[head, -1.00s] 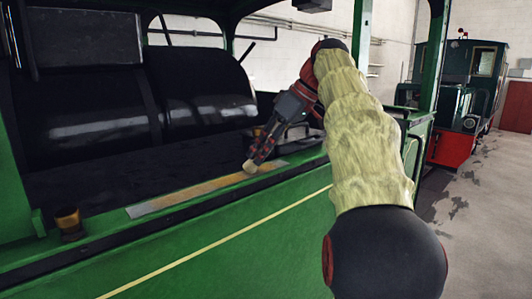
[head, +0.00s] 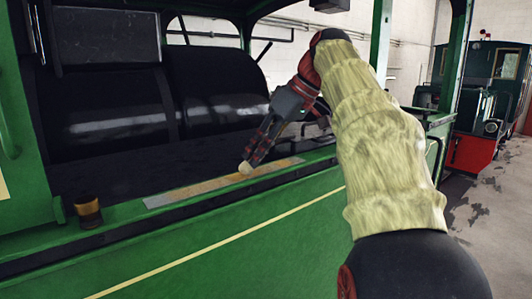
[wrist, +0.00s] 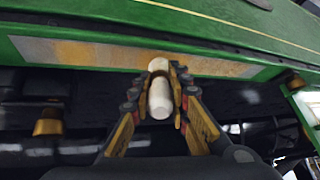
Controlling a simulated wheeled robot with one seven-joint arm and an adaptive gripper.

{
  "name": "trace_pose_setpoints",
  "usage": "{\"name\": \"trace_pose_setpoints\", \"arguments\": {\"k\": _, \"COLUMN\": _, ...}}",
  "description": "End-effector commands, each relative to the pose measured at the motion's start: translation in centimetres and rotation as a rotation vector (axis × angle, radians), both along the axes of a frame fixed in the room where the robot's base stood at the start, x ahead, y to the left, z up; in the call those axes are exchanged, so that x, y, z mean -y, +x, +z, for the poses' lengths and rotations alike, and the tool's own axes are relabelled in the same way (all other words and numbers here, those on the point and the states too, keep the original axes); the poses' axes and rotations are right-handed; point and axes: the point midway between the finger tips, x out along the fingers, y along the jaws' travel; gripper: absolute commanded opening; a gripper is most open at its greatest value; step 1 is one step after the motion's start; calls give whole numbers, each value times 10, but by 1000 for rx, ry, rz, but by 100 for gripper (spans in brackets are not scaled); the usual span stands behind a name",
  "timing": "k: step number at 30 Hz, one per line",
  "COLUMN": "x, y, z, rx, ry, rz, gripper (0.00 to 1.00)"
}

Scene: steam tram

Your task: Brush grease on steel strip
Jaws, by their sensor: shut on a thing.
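The steel strip (head: 160,200) lies along the tram's green side ledge. It is grey at its left end, with a long amber-brown coating over much of the rest. It also shows across the wrist view (wrist: 25,45). My gripper (head: 256,156) is shut on a pale, round-ended brush (head: 245,168), held tilted with its tip down at the strip. In the wrist view the brush (wrist: 160,97) sits between both fingers, its far end over the amber part. I cannot tell whether the tip touches the strip.
A small amber-and-dark pot (head: 88,208) stands on the ledge left of the strip; it also shows in the wrist view (wrist: 48,122). Black boiler drums (head: 210,95) rise behind the ledge. A green post (head: 380,45) stands beyond my arm. Another locomotive (head: 485,105) is at the right.

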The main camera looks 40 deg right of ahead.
Motion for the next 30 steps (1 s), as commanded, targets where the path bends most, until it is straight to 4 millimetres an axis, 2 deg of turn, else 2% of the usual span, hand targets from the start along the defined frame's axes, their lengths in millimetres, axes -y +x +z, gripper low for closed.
{"name": "trace_pose_setpoints", "arguments": {"k": 8, "x": -11, "y": 0, "z": 0, "rx": 0, "ry": 0, "rz": 1, "gripper": 0}}
{"name": "trace_pose_setpoints", "arguments": {"k": 19, "x": -38, "y": 0, "z": 1, "rx": 1, "ry": -1, "rz": 2, "gripper": 0}}
{"name": "trace_pose_setpoints", "arguments": {"k": 30, "x": -54, "y": 0, "z": 1, "rx": 2, "ry": -2, "rz": 2, "gripper": 0}}
